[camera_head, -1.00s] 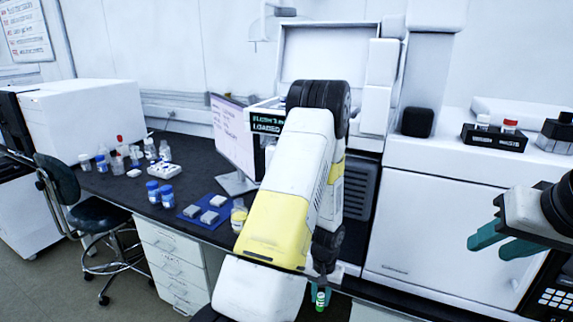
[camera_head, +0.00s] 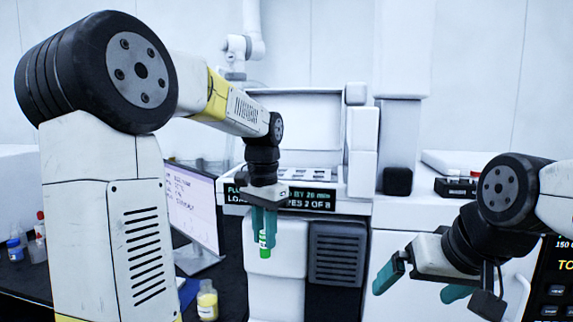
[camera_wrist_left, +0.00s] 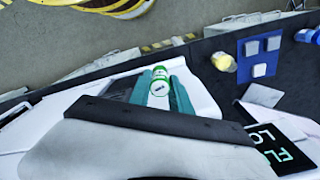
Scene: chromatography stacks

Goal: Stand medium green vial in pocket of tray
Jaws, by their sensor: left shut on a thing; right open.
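The green vial (camera_head: 265,242) is held upright between the teal fingers of my left gripper (camera_head: 264,228), in front of the white instrument. It also shows in the left wrist view (camera_wrist_left: 160,84), end-on between the fingers. My left gripper is shut on it. The tray (camera_head: 305,172), pale with dark pockets, sits in the open top of the instrument, behind and above the held vial. Its pockets are small and partly hidden. My right gripper (camera_head: 422,282) is open and empty at the lower right.
The instrument's front carries a display (camera_head: 310,197) with green text. A monitor (camera_head: 192,213) stands to the left. A yellow-labelled bottle (camera_head: 207,302) stands on the dark bench, and a dark rack (camera_head: 455,187) with a red-capped vial is at the right.

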